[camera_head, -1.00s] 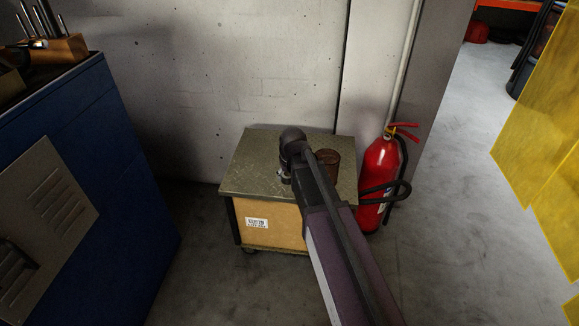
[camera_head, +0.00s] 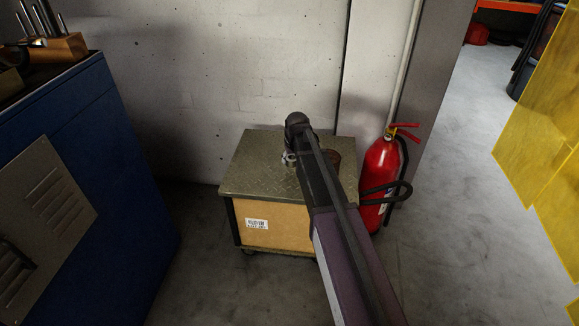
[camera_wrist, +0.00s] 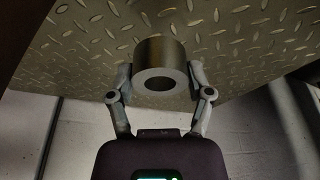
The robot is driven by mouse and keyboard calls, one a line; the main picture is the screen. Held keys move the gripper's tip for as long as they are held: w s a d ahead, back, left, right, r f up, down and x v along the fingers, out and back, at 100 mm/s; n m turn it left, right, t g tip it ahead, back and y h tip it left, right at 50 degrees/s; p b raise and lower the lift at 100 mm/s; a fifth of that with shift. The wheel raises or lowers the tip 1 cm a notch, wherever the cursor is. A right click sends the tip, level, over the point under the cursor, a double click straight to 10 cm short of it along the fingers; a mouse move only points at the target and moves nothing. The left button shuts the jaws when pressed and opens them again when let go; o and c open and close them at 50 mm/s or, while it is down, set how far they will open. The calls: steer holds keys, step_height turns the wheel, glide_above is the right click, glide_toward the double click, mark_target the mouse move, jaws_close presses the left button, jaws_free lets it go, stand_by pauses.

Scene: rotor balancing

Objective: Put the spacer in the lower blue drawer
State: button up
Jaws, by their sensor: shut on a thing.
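The spacer (camera_wrist: 165,50) is a short grey metal cylinder with a round hole through it. My gripper (camera_wrist: 161,75) is shut on it, one finger at each side, in the wrist view. The treadplate top (camera_wrist: 240,40) of the trolley fills the background there; the gap between it and the spacer is hard to judge. In the head view my arm largely hides the gripper, above the trolley (camera_head: 250,172). A blue cabinet (camera_head: 120,150) stands at the left, its vented grey panel showing. I cannot make out a lower blue drawer.
A red fire extinguisher (camera_head: 379,172) stands just right of the trolley. A wooden block with metal rods (camera_head: 55,47) sits on the cabinet. Floor is clear between cabinet and trolley.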

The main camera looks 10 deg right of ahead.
mark_target(292, 171)
steer(key=shift+f+b, duration=1.75)
steer(key=shift+f, duration=0.15)
steer(key=o, duration=1.3)
steer(key=shift+r, duration=0.2)
steer(key=p+v, duration=1.1)
steer(key=v, duration=0.1)
steer(key=shift+p, duration=0.35)
steer(key=s+g, duration=0.1)
steer(key=s, duration=0.7)
steer(key=s+m+g, duration=0.1)
steer(key=s, duration=0.7)
steer(key=s+g, duration=0.1)
steer(key=s, duration=0.7)
steer(key=shift+s+d+f+m, duration=0.1)
steer(key=shift+f+m, duration=0.2)
